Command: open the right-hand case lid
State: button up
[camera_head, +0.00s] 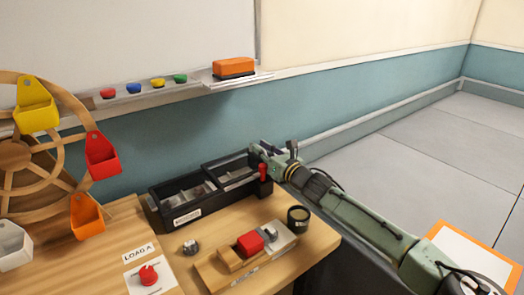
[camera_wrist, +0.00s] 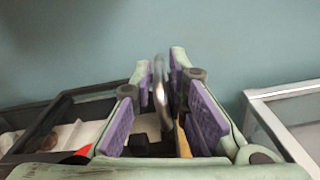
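Two black-framed cases stand side by side at the back of the wooden table, the left case (camera_head: 183,216) bearing a white label and the right-hand case (camera_head: 212,164) partly behind my arm. Contents show inside both frames. Whether the right lid is fully down is hard to tell. My gripper (camera_head: 262,149) is at the right case's back right end. In the wrist view, my gripper (camera_wrist: 161,72) has its purple-padded fingers either side of an upright metal loop handle (camera_wrist: 160,95). Narrow gaps appear between handle and pads, so the fingers look open around it.
A red upright piece (camera_head: 263,172) stands beside the right case. A dark round cup (camera_head: 298,218), a wooden block with a red piece (camera_head: 249,244) and a small metal part (camera_head: 190,247) lie in front. A wooden wheel (camera_head: 15,155) with coloured bins is left. The wall is close behind.

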grip_shut()
dwell(0.3)
